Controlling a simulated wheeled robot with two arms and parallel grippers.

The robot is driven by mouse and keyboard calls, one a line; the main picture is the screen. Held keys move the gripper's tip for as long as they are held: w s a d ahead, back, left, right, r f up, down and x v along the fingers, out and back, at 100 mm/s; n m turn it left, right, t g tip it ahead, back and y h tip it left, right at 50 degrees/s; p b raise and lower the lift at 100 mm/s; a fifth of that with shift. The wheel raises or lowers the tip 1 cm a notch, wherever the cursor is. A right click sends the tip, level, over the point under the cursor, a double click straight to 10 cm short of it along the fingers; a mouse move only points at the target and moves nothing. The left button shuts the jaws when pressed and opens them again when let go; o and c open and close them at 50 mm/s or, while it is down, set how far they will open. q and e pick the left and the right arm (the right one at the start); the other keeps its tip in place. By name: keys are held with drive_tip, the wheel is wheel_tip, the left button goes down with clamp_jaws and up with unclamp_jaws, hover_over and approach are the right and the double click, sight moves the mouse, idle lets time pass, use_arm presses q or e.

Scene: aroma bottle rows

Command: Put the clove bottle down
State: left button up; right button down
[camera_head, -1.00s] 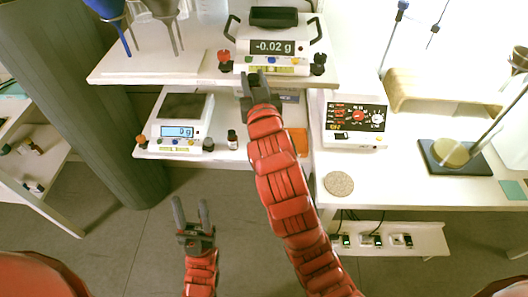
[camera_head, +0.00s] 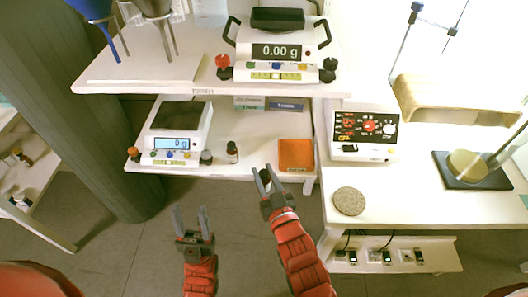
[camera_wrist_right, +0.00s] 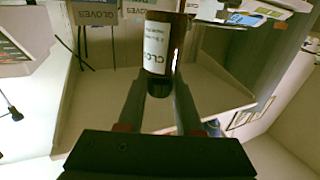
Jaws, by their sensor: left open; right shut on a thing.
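My right gripper (camera_head: 267,185) is shut on a small brown bottle with a black cap. In the right wrist view this clove bottle (camera_wrist_right: 157,48) sits between the fingers, its white label partly readable as "CLO". In the head view only its dark cap (camera_head: 265,176) shows clearly, in front of the lower shelf. My left gripper (camera_head: 190,220) is open and empty, left of the right one, over the floor. A similar dark bottle (camera_head: 232,152) stands on the lower shelf, right of the lower scale (camera_head: 178,130).
The lower shelf (camera_head: 262,130) has bare room between the standing bottle and an orange square (camera_head: 296,154). Glove boxes (camera_head: 286,104) stand behind. The upper scale (camera_head: 276,60) reads 0.00 g. A round cork-like disc (camera_head: 349,201) lies on the right table (camera_head: 412,200).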

drive_tip(key=w+f, duration=0.1)
drive_tip(key=w, duration=0.3)
drive_tip(key=w+f+p, duration=0.1)
drive_tip(key=w, duration=0.4)
drive_tip(key=w+f, duration=0.2)
drive_tip(key=w, duration=0.3)
drive_tip(key=shift+w+a+f+p, duration=0.1)
drive_tip(key=shift+w+a+p, duration=0.05)
drive_tip(key=shift+a+p, duration=0.15)
drive_tip(key=shift+f, duration=0.35)
drive_tip(key=shift+f, duration=0.15)
drive_tip(key=c, duration=0.6)
unclamp_jaws()
